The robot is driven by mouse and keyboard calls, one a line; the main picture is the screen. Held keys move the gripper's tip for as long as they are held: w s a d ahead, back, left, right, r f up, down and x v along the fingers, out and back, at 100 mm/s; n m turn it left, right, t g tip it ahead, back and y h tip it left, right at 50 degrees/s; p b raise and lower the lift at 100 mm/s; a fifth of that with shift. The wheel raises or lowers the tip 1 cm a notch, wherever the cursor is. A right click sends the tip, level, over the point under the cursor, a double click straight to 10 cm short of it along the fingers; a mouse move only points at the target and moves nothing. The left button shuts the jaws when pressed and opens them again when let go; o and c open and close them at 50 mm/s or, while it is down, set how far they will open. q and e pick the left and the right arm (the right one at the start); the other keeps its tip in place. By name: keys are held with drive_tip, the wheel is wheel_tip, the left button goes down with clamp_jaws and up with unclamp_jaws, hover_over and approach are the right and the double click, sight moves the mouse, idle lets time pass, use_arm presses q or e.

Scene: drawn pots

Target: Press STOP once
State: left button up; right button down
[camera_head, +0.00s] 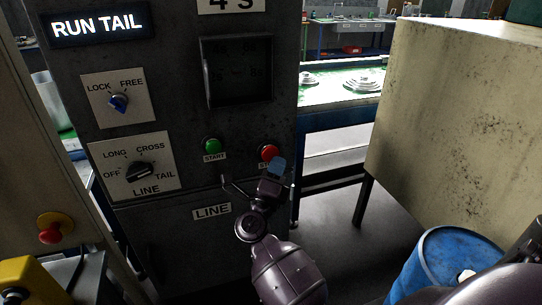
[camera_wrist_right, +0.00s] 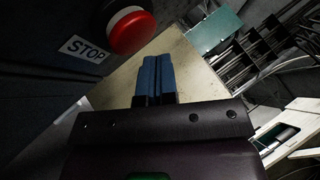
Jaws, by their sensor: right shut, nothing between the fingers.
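The red STOP button (camera_head: 269,152) is on the dark control panel (camera_head: 237,123), right of the green START button (camera_head: 211,146). Its label is partly covered by my gripper in the head view. In the right wrist view the red button (camera_wrist_right: 131,32) stands out at the upper left beside a white STOP label (camera_wrist_right: 85,49). My right gripper (camera_head: 279,166) is shut and empty, just below and right of the button. Its blue fingertips (camera_wrist_right: 154,62) lie close together in the wrist view, below and right of the button, with a visible gap in that picture. My left gripper is not in view.
The panel also carries a LOCK/FREE knob (camera_head: 118,102), a LINE selector (camera_head: 138,171) and a dark screen (camera_head: 238,70). A red knob (camera_head: 50,236) is at the left. A pale box (camera_head: 450,110) and a blue drum (camera_head: 440,262) stand at the right.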

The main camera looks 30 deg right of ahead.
idle(0.4)
idle(0.8)
drive_tip(key=shift+w, duration=0.1)
idle(0.6)
drive_tip(key=shift+w+d, duration=0.1)
drive_tip(key=shift+w, duration=0.2)
drive_tip(key=shift+w, duration=0.1)
idle(0.4)
